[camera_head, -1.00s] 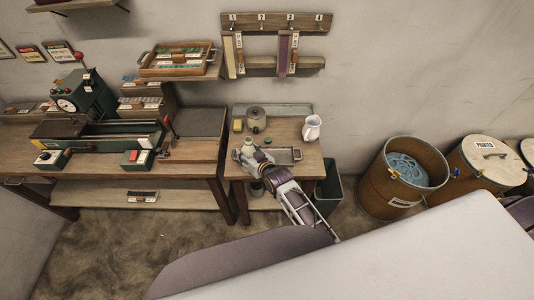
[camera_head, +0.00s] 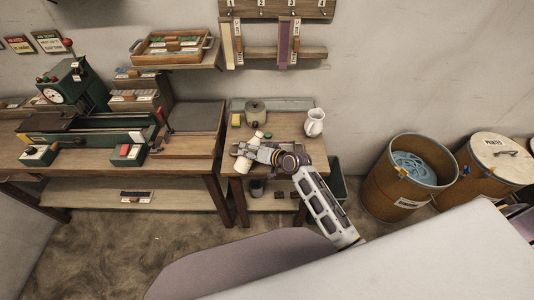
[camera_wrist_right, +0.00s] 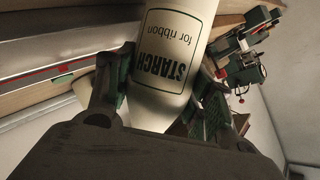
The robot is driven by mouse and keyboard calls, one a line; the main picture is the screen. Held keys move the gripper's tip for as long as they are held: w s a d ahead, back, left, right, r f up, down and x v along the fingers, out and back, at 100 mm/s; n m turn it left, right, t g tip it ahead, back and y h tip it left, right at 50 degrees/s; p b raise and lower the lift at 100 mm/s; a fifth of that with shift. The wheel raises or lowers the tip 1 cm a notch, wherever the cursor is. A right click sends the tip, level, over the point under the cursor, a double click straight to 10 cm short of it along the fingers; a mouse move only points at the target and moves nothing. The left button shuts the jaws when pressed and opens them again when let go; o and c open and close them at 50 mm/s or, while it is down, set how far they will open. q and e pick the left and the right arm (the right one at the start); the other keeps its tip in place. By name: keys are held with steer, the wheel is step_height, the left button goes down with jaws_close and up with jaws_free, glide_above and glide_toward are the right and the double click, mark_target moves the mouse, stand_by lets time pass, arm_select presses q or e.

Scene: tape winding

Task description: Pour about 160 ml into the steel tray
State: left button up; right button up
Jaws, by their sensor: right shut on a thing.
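My right gripper (camera_head: 253,152) is shut on a white bottle (camera_head: 243,164) over the small wooden table. In the right wrist view the bottle (camera_wrist_right: 168,60) fills the space between the fingers, and its label reads "STARCH for ribbon" upside down. In the head view the bottle looks tilted, running from upper right to lower left. The steel tray (camera_head: 299,146) lies on the table, mostly hidden behind my wrist and gripper. Its contents and any stream from the bottle cannot be seen. My left gripper is not in view.
A white jug (camera_head: 315,123) stands at the table's back right. A lidded pot (camera_head: 255,113) and a yellow block (camera_head: 236,119) stand at the back left. A green bin (camera_head: 338,180) is beside the table. The long workbench (camera_head: 185,165) is close on the left.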

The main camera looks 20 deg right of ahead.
steer(key=shift+s+a+f+m+y+b, duration=0.15)
steer(key=shift+a+f+m+y+b, duration=0.2)
steer(key=shift+m+y+b, duration=0.35)
steer(key=shift+a+f+m+g+b, duration=0.1)
steer(key=shift+f+m+g+b, duration=0.25)
steer(key=shift+b, duration=0.45)
steer(key=shift+s+a+m+y+b, duration=0.15)
steer(key=shift+m+y+b, duration=0.35)
steer(key=shift+m+y, duration=0.1)
steer(key=shift+r+m, duration=0.15)
steer(key=shift+m, duration=0.1)
steer(key=shift+r+g+y, duration=0.1)
steer(key=shift+g+y, duration=0.15)
steer(key=shift+y, duration=0.05)
steer(key=shift+d+m, duration=0.25)
steer(key=shift+m, duration=0.05)
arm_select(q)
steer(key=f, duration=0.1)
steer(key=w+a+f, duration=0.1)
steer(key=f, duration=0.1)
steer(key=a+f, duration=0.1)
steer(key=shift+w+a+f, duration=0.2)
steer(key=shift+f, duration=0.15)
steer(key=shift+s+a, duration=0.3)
arm_select(e)
steer(key=shift+w+d+r+y, duration=0.1)
steer(key=shift+w+d+y, duration=0.1)
steer(key=shift+y, duration=0.2)
steer(key=shift+m, duration=0.4)
